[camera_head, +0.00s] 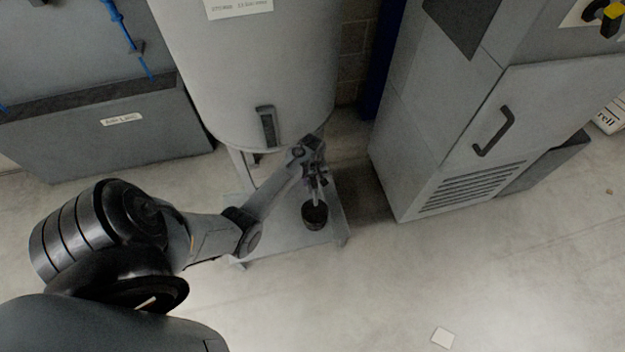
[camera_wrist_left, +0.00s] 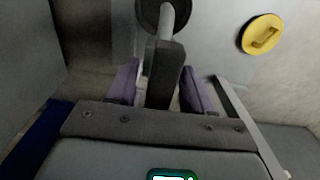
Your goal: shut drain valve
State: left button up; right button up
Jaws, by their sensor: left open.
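The drain valve is under the big pale tank (camera_head: 250,70); my left gripper (camera_head: 316,178) largely covers it in the head view. In the left wrist view a dark grey lever-like bar (camera_wrist_left: 164,75) stands between the two purple fingers of my left gripper (camera_wrist_left: 160,85), with gaps on both sides. The gripper is open around this bar, not closed on it. A light grey pipe piece (camera_wrist_left: 176,20) shows beyond the bar, in front of a dark round thing. A dark round cup (camera_head: 314,214) is below the gripper. My right gripper is not in view.
The tank stands over a grey base plate (camera_head: 290,247). A grey cabinet (camera_head: 440,130) with a handle is close on the right, a grey bin (camera_head: 110,125) on the left. A yellow round piece (camera_wrist_left: 262,34) shows in the wrist view. The front floor is mostly clear.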

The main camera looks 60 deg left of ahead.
pick_arm(q)
grip_shut()
dwell(0.3)
